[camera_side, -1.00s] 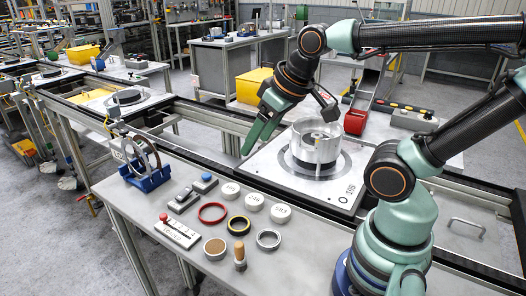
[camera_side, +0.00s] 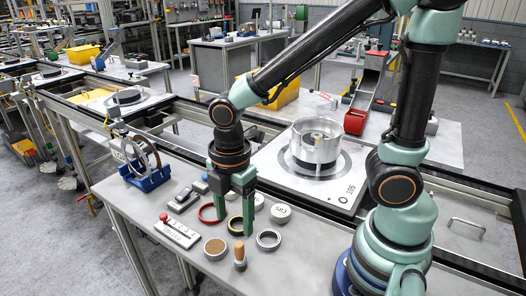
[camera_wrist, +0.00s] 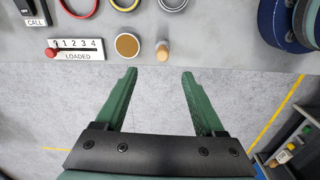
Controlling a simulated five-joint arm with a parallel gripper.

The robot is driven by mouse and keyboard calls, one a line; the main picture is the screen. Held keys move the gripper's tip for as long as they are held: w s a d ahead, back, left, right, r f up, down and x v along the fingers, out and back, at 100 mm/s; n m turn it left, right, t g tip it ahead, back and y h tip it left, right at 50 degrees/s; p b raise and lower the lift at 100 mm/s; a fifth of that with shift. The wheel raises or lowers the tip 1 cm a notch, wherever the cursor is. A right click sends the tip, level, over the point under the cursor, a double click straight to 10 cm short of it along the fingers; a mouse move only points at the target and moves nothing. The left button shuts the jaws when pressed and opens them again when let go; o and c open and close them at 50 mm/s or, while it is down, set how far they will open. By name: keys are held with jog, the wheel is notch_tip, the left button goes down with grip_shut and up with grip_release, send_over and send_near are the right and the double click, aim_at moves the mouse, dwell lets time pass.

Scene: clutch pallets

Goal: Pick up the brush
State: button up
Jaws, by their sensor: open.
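The brush (camera_side: 240,256) stands upright near the front edge of the grey bench, its tan wooden handle pointing up. My gripper (camera_side: 234,225) points down over the bench, with its two green fingers spread and nothing between them. In the side view its fingertips appear just behind the brush. In the wrist view the brush (camera_wrist: 162,49) shows beyond the fingertips, in line with the gap of my gripper (camera_wrist: 159,72). The bristle end is hard to make out.
A round brown-topped tin (camera_side: 215,247) stands just left of the brush, and a grey ring (camera_side: 268,239) lies to its right. A red ring (camera_side: 208,214) and a lever box (camera_side: 180,231) are further left. The bench edge is close in front.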

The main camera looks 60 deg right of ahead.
aim_at(239, 258)
jog(key=shift+s+a+f+n, duration=0.1)
jog(key=shift+a+f+n, duration=0.05)
jog(key=shift+f+n, duration=0.2)
notch_tip(239, 258, down, 7)
jog(key=shift+r, duration=0.2)
jog(key=f, duration=0.3)
jog(key=shift+s+d+f, duration=0.15)
jog(key=shift+d, duration=0.05)
jog(key=shift+f, duration=0.95)
grip_shut()
